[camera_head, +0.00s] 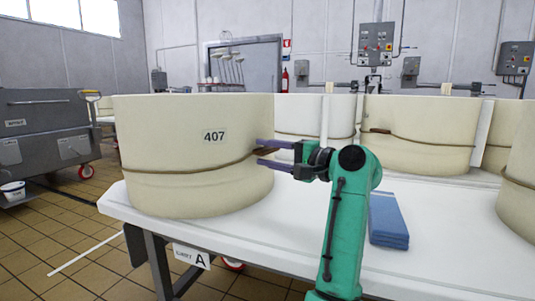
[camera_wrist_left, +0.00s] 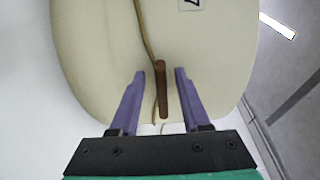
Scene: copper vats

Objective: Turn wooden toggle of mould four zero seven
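The cream round mould labelled 407 (camera_head: 190,130) stands on the white table at the left, with a brown cord around it. Its brown wooden toggle (camera_head: 266,151) is on the mould's right side at the cord; the left wrist view shows it as a thin stick (camera_wrist_left: 161,92) beside the cord. My left gripper (camera_head: 260,152) is open, its purple fingers pointing at the mould. In the left wrist view the fingers (camera_wrist_left: 159,75) lie on either side of the toggle, with a gap on each side. My right gripper is not in view.
The white table (camera_head: 300,240) carries more cream moulds (camera_head: 420,135) behind and at the right. A stack of blue cloths (camera_head: 388,220) lies right of my arm. A grey cart (camera_head: 45,130) stands on the tiled floor at the left. Bare table lies around the cloths.

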